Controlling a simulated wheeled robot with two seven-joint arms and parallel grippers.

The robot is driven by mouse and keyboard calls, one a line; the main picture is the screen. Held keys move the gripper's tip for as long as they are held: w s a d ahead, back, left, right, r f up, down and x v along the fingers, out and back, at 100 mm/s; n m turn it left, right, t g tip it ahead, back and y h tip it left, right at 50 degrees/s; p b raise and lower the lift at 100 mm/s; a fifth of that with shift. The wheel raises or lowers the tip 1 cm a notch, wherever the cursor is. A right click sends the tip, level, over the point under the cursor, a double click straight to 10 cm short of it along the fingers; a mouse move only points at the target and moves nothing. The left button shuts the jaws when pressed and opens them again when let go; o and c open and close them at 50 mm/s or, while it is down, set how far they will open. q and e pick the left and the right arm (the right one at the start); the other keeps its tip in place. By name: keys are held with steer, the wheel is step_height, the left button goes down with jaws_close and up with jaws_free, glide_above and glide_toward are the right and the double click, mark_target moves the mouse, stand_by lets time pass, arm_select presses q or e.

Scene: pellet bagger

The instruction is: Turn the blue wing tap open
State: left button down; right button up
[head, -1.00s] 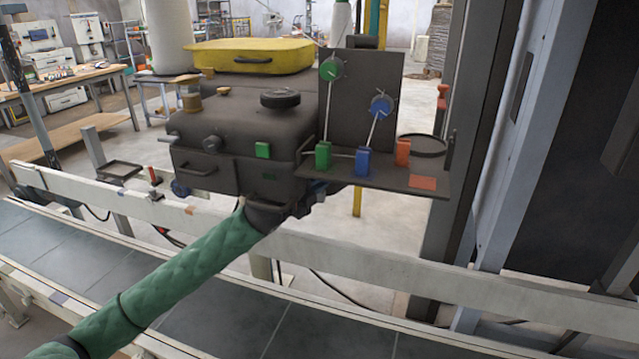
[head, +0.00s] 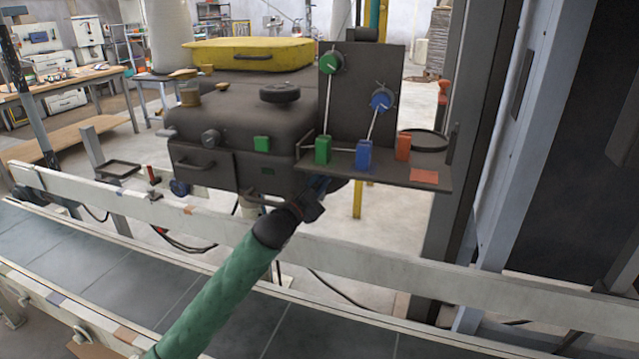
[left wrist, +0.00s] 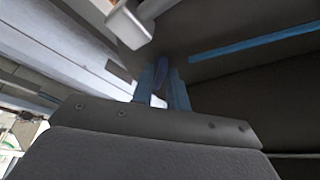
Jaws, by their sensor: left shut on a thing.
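My left gripper (head: 320,185) reaches up from below to the machine's lower right, under the edge of the small dark shelf. In the left wrist view its two blue fingers (left wrist: 162,92) are closed on a darker blue piece, which I take to be the blue wing tap (left wrist: 160,74). Only a small part of the tap shows between the fingers, so its angle is hard to read. In the head view the tap is hidden by the gripper and shelf. My right gripper is in neither view.
The dark machine (head: 212,112) has a yellow lid (head: 250,55) on top. The shelf (head: 390,180) carries green (head: 322,150), blue (head: 364,154) and orange blocks (head: 403,148). A white rail (head: 420,275) and a conveyor (head: 110,265) run in front. A grey post (head: 520,130) stands right.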

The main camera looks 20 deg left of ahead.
arm_select(q)
steer(key=shift+d+f+n+t+y, duration=0.1)
steer(key=shift+n+t+y, duration=0.2)
steer(key=shift+n, duration=0.9)
steer(key=n+t+y, duration=0.1)
steer(key=n, duration=0.2)
steer(key=n+y, duration=0.1)
steer(key=n, duration=0.1)
steer(key=shift+n+p, duration=0.3)
steer(key=shift+p, duration=0.05)
steer(key=n+y+p, duration=0.1)
steer(key=n+y, duration=0.1)
steer(key=n, duration=0.1)
steer(key=shift+d+n+t, duration=0.1)
steer(key=shift+n+t, duration=0.2)
steer(key=shift+t, duration=0.1)
steer(key=shift+n+y, duration=0.7)
steer(key=shift+n, duration=0.3)
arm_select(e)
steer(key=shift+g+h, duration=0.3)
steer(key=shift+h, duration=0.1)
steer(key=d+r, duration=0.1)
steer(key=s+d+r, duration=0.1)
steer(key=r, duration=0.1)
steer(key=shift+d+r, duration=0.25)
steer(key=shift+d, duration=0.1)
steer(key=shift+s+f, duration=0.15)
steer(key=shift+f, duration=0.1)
